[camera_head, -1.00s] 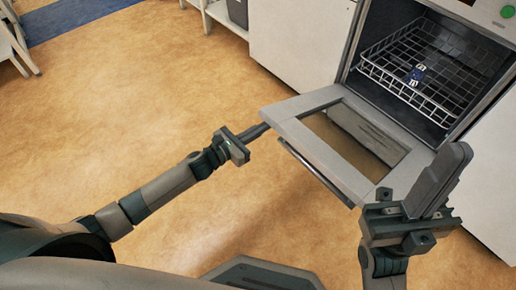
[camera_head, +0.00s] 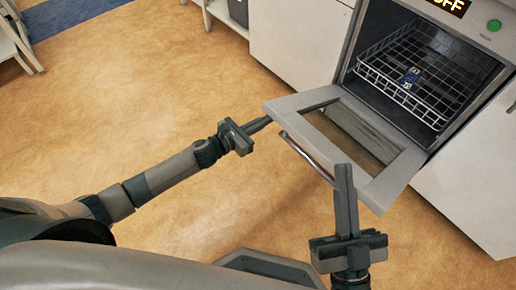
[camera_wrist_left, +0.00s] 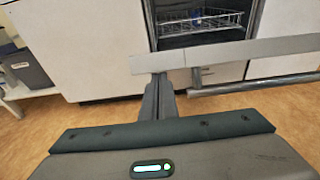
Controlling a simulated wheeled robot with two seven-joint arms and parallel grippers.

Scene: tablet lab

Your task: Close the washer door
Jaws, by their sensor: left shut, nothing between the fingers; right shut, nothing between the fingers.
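The washer door (camera_head: 392,181) is a grey frame with a window, folded down and open in front of the washer. A bar handle (camera_head: 306,157) runs along its front edge. In the left wrist view the door (camera_wrist_left: 270,46) appears nearly edge-on, with its handle (camera_wrist_left: 255,85) below. My left gripper (camera_head: 268,121) is shut and empty, its tip close to the door's left corner; I cannot tell if it touches. It also shows in the left wrist view (camera_wrist_left: 158,78). My right gripper (camera_head: 343,167) is shut and empty, pointing up near the door's front right corner; contact is unclear.
The washer's inside holds a wire rack (camera_head: 405,75) with a small blue and white item (camera_head: 411,77). A display reading OFF (camera_head: 451,5) and a green button (camera_head: 494,25) sit above. White cabinets (camera_head: 297,40) flank the washer. The floor (camera_head: 150,90) at left is clear.

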